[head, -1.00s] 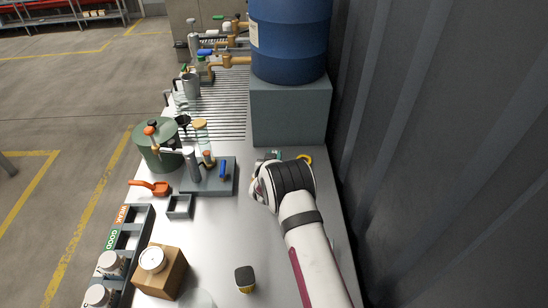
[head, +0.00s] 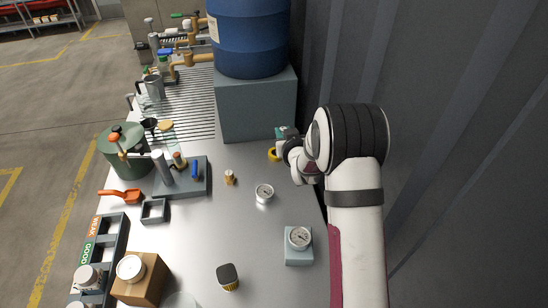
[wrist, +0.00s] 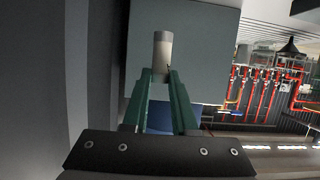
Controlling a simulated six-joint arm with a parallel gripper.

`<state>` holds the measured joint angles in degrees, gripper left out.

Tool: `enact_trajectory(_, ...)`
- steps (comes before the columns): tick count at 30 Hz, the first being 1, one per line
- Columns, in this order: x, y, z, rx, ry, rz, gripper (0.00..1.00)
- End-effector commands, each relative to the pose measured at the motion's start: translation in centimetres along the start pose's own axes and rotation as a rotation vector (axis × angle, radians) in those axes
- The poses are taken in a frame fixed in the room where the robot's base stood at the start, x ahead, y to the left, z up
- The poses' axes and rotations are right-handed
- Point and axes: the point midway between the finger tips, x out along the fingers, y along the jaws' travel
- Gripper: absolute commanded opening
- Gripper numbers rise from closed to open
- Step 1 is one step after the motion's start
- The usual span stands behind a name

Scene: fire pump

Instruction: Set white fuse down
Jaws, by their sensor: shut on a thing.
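The white fuse (wrist: 162,50) is a pale, off-white cylinder in the wrist view. My gripper (wrist: 161,78) is shut on it, with green fingers on both sides of its lower part; its upper end sticks out beyond the fingertips. The grey block (wrist: 190,45) fills the view behind it. In the head view my gripper (head: 286,133) is at the front right corner of the grey block (head: 257,108), beside a yellow ring (head: 273,155). The fuse cannot be made out in the head view.
A blue drum (head: 250,40) stands on the block. A round gauge (head: 264,193) lies on the table, and another gauge (head: 299,238) sits on a grey-green base. A small orange-brown piece (head: 229,178) stands left of them. A ribbed wall runs close along the right.

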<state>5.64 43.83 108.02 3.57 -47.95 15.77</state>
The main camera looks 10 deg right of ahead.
Motion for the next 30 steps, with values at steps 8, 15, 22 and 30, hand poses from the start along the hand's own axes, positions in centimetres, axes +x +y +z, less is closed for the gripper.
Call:
enact_trajectory(8,-1.7,-0.7,3.4,-0.059,-0.029,-0.205,0.0)
enact_trajectory(15,0.1,-0.9,8.3,-0.061,-0.029,-0.209,0.0)
enact_trajectory(22,1.4,-1.0,11.3,-0.063,-0.025,-0.207,0.0)
enact_trajectory(30,1.4,-1.0,11.5,-0.063,-0.025,-0.207,0.0)
